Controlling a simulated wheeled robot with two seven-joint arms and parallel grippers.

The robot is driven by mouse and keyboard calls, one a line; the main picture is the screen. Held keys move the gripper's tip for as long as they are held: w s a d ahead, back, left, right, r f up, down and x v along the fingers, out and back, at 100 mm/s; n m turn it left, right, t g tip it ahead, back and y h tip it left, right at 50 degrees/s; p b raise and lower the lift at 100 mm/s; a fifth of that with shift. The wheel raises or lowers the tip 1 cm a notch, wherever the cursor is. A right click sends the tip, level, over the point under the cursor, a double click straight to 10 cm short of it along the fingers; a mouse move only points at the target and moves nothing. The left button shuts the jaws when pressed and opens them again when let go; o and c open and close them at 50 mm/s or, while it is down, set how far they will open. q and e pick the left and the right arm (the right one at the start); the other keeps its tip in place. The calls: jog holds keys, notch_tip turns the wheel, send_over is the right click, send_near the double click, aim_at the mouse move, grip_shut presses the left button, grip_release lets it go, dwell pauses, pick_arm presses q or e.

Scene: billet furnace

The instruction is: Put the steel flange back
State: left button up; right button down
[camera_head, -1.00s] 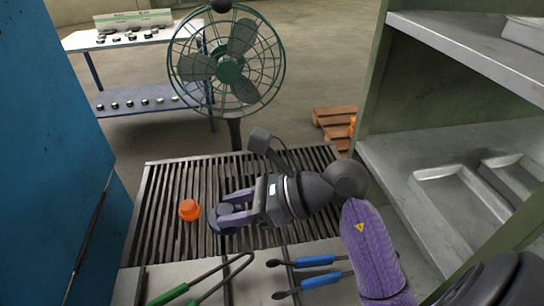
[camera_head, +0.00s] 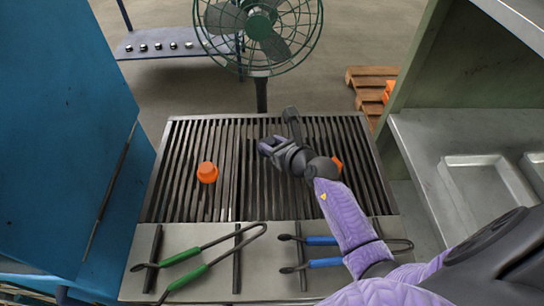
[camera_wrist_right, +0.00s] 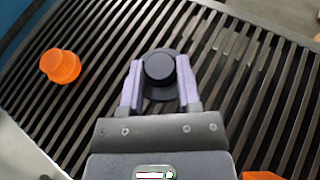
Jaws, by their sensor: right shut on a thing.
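The steel flange, a dark round disc with a raised hub (camera_wrist_right: 158,68), is between the purple fingers of my right gripper (camera_wrist_right: 160,88) in the right wrist view. The fingers are shut on its sides, over the slatted grate. In the head view my right gripper (camera_head: 268,148) is over the far middle of the grate (camera_head: 185,150), and the flange is hard to make out there. I cannot tell whether the flange touches the slats. My left gripper is not in view.
An orange piece (camera_head: 207,172) sits on the grate at left; another (camera_head: 338,163) is partly behind my right arm. Green tongs (camera_head: 190,265) and blue tongs (camera_head: 322,241) lie on the front ledge. A fan (camera_head: 258,30) stands behind; a shelf cabinet (camera_head: 470,130) is at right.

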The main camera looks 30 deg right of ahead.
notch_tip(320, 180, down, 3)
jog(key=shift+f+b, duration=0.2)
jog(key=shift+b, duration=0.75)
jog(key=shift+r, duration=0.25)
jog(key=shift+f, duration=0.2)
jog(key=shift+c, duration=1.5)
grip_release()
jog(key=shift+r+p, duration=0.3)
jog(key=p+v, duration=0.4)
jog(key=v, duration=0.7)
jog(key=shift+s+f, duration=0.1)
jog(key=shift+s, duration=0.05)
jog(key=shift+s+d, duration=0.1)
jog(key=shift+s, duration=0.3)
